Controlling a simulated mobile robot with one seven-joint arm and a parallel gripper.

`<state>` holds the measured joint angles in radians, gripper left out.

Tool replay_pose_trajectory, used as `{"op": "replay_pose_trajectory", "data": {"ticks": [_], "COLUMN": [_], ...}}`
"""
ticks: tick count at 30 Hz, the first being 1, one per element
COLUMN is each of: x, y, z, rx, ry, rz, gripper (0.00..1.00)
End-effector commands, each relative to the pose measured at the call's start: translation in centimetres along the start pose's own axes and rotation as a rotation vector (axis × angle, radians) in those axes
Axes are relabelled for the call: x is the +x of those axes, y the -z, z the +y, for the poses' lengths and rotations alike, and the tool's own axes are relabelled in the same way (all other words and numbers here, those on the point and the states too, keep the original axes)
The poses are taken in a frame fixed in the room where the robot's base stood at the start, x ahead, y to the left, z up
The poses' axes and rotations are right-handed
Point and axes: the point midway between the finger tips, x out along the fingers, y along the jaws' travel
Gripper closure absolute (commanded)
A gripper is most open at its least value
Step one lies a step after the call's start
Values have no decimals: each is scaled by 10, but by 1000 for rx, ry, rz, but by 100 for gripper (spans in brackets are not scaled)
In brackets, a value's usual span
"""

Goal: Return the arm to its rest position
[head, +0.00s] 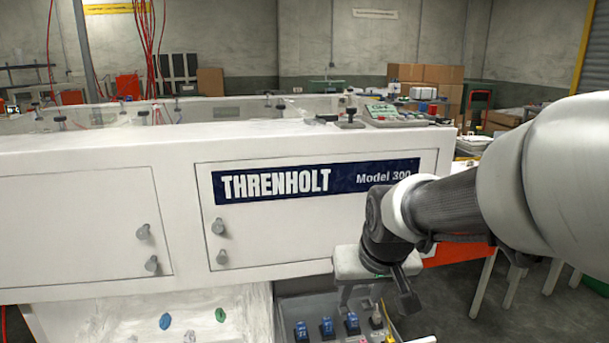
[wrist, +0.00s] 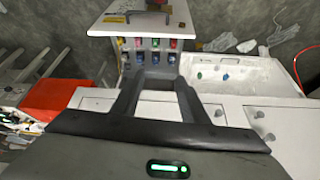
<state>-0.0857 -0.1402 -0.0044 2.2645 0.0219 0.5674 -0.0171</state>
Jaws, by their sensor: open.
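My arm (head: 455,200) reaches in from the right in the head view, in front of the white machine labelled THRENHOLT Model 300 (head: 310,183). My gripper (head: 380,292) hangs low beside the machine's front, above a grey panel with blue connectors (head: 327,328). In the wrist view my gripper (wrist: 157,84) has its two dark fingers spread apart, with nothing held between them. The fingertips show in front of a row of coloured connectors (wrist: 148,44). I cannot tell the exact gap between fingers and panel.
A white tray (wrist: 255,75) at the machine's foot holds small blue and green pieces. An orange-red bin (wrist: 58,97) stands to one side; its orange side shows behind my arm (head: 452,252). Cardboard boxes (head: 430,74) stand at the back.

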Motion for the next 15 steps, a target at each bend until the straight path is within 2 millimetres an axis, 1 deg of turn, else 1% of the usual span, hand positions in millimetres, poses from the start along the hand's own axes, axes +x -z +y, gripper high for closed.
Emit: {"op": "replay_pose_trajectory", "data": {"ticks": [1,3,6,9,15], "x": [-26,-50,-75,-93,-118], "y": [-12,-30,-53,-74,-110], "z": [5,10,14,17,21], "rx": [11,22,35,46,66], "ry": [-6,-13,-22,-31,-46], "rz": [17,23,28,34,44], "gripper": [60,60,60,60,60]}}
